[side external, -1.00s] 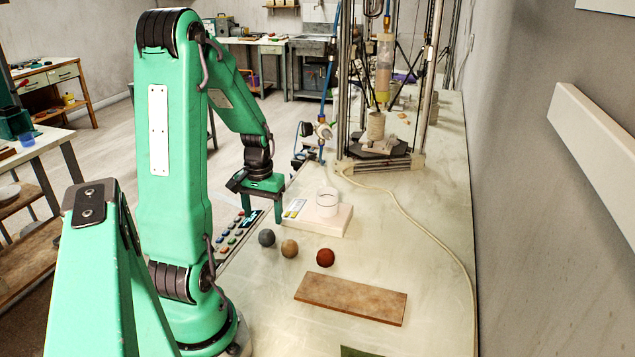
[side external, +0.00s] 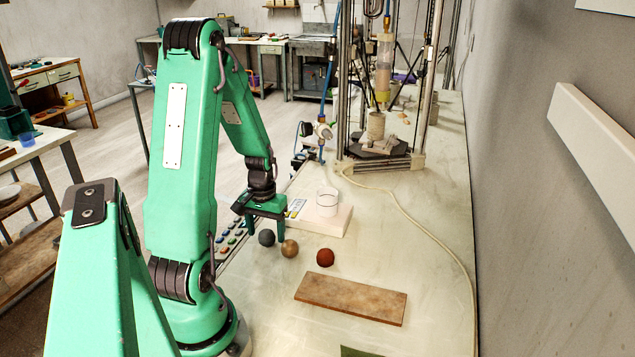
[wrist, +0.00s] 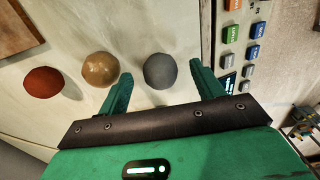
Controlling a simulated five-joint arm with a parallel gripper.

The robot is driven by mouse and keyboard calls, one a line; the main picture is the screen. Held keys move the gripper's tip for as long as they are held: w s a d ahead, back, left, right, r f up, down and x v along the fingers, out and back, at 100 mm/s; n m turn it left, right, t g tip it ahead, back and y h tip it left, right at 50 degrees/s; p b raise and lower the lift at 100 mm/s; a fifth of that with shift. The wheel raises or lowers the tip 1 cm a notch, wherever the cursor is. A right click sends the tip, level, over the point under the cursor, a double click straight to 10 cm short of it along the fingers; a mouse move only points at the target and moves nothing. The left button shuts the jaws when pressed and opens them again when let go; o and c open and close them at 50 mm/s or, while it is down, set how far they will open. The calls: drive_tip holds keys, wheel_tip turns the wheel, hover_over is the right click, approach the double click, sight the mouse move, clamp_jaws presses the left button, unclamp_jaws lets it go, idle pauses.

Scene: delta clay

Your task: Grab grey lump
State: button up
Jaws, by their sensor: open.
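The grey lump (side external: 266,237) is a round ball on the pale table, at the left end of a short row of balls. It also shows in the wrist view (wrist: 160,71), in line with the gap between the fingers and just beyond their tips. My green gripper (side external: 264,229) is open, pointing down just above the grey lump. In the wrist view its fingers (wrist: 160,78) are spread, with nothing between them but the lump ahead. The left finger tip is close to the tan ball (wrist: 100,69); I cannot tell the exact clearance to the lump.
The tan ball (side external: 289,248) and a red-brown ball (side external: 325,257) lie to the right of the lump. A wooden board (side external: 351,299) lies in front. A button panel (side external: 231,239) runs along the left edge.

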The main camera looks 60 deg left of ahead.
drive_tip(key=shift+f, duration=0.8)
drive_tip(key=c, duration=1.1)
